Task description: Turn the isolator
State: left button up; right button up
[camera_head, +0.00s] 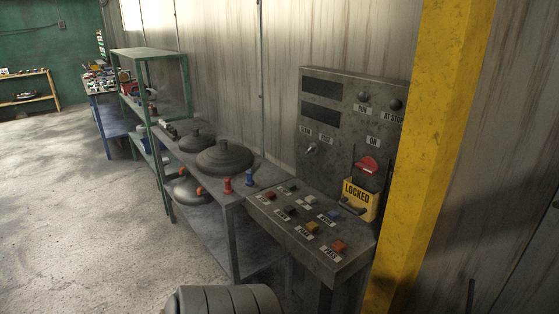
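The isolator is a red rotary knob (368,165) on the upright face of a grey control panel (322,190), below a label reading ON. A yellow tag reading LOCKED (359,199) hangs just below the knob, and a dark shackle-like loop shows around the knob. I cannot tell exactly how the tag is fixed. The panel's sloped desk carries several coloured buttons with labels, one reading PASS (331,252). Two dark screens and a small toggle switch (311,149) sit left of the isolator. Neither of my grippers is in view.
A yellow post (430,150) stands right of the panel and covers its right edge. A grey bench (225,195) with dark round dishes (225,157) adjoins the panel's left. A grey ribbed rounded object (228,300) shows at the bottom. The concrete floor (70,210) at left is clear.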

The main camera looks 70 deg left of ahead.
aim_at(369, 166)
jog(key=u, duration=1.75)
jog(key=j+z, duration=0.35)
jog(key=j, duration=0.15)
jog(key=k+j+z, duration=0.15)
jog(key=j+z, duration=0.2)
jog(key=k+j+z, duration=0.15)
jog(key=j+z, duration=0.2)
jog(key=j, duration=0.2)
